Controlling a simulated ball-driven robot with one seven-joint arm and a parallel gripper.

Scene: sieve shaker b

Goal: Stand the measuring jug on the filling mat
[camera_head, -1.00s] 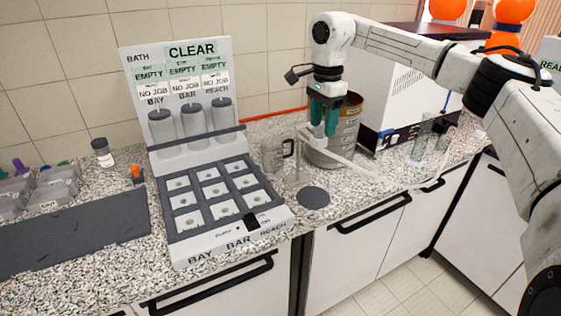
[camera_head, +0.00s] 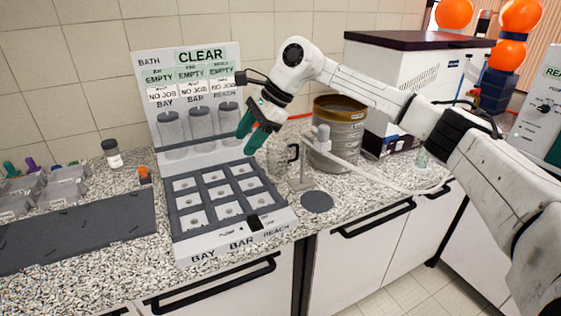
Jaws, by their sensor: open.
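The measuring jug (camera_head: 276,161), clear with a dark handle on its right, stands upright on the speckled counter just right of the tray station. The round dark grey disc that looks like the filling mat (camera_head: 317,202) lies flat near the counter's front edge, right of and nearer than the jug. Nothing stands on it. My gripper (camera_head: 246,143), with teal fingers, is open and empty. It is tilted, its fingertips pointing down and left, above and left of the jug in the picture, before the station's back panel. I cannot tell its exact distance from the jug.
The tray station (camera_head: 181,246) with three capped cylinders stands left of the jug. A metal sieve stack (camera_head: 337,146) and a thin post (camera_head: 302,179) with a white arm stand to the right. A dark flat mat (camera_head: 75,233) lies at the left.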

